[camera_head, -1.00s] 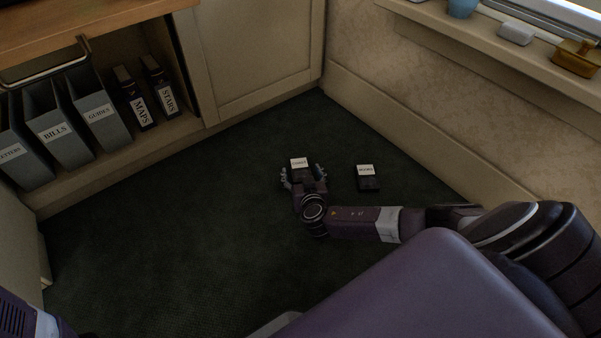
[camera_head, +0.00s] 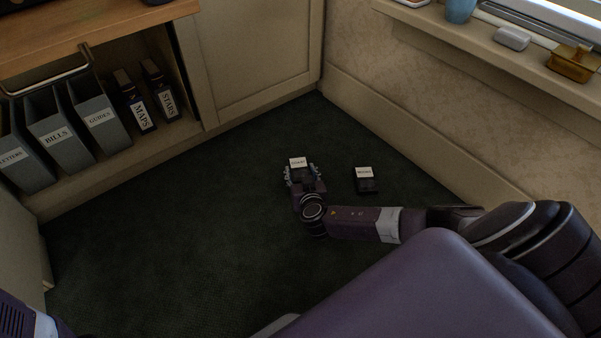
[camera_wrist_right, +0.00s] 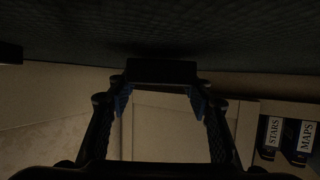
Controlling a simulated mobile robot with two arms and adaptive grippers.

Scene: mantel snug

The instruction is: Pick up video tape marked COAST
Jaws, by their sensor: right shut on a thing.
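A black video tape with a white label (camera_head: 298,162) is on the dark carpet between the fingers of my right gripper (camera_head: 301,175). The label's lettering is too small to read surely. In the right wrist view the tape (camera_wrist_right: 161,71) is a dark block, with a blue-padded fingertip against each side, so the gripper is shut on it. The tape looks at or very near floor level; I cannot tell if it is clear of the carpet. My left gripper is out of view.
A second black tape with a white label (camera_head: 366,180) lies to the right on the carpet (camera_head: 180,235). A low shelf at the left holds grey files (camera_head: 60,140) and the binders MAPS (camera_head: 137,108) and STARS (camera_head: 163,93). A cabinet door (camera_head: 255,55) and the wall skirting stand behind.

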